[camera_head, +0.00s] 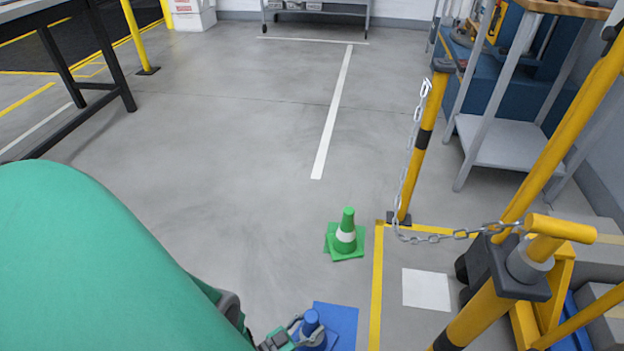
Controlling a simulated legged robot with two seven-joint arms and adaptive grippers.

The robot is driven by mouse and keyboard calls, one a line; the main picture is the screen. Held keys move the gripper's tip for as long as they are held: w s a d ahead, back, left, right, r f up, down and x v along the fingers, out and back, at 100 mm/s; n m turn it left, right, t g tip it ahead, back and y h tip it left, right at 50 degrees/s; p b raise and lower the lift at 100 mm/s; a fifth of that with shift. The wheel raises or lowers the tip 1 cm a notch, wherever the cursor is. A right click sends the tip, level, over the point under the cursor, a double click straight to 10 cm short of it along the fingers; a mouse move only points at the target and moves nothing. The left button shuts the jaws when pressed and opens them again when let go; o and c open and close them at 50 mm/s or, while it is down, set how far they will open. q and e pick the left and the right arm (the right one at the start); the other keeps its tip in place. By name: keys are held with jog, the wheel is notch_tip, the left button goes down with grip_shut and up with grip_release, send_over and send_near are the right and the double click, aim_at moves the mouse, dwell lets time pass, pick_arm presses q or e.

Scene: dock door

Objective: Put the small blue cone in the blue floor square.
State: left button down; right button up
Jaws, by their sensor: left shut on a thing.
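The small blue cone (311,320) is at the bottom edge of the head view, its base partly cut off by the frame. My left gripper (297,332) is shut on the cone, from its left side. The blue floor square (343,319) shows behind and to the right of the cone. The cone overlaps the square's left part in the picture. I cannot tell whether its base touches the floor. My green left arm covers the lower left. My right gripper is not in view.
A green cone (346,238) with a white band stands on a green floor square (331,240). Yellow posts (422,147) with a chain (408,180) stand to the right, near a white floor square (427,290). A dark-legged table (97,88) is at upper left. The middle floor is clear.

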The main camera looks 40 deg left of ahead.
pick_arm(q)
jog(key=shift+r, duration=0.1)
jog(key=c, duration=1)
grip_release()
jog(key=shift+c, duration=0.2)
jog(key=v, duration=1.2)
jog(key=shift+p, duration=0.4)
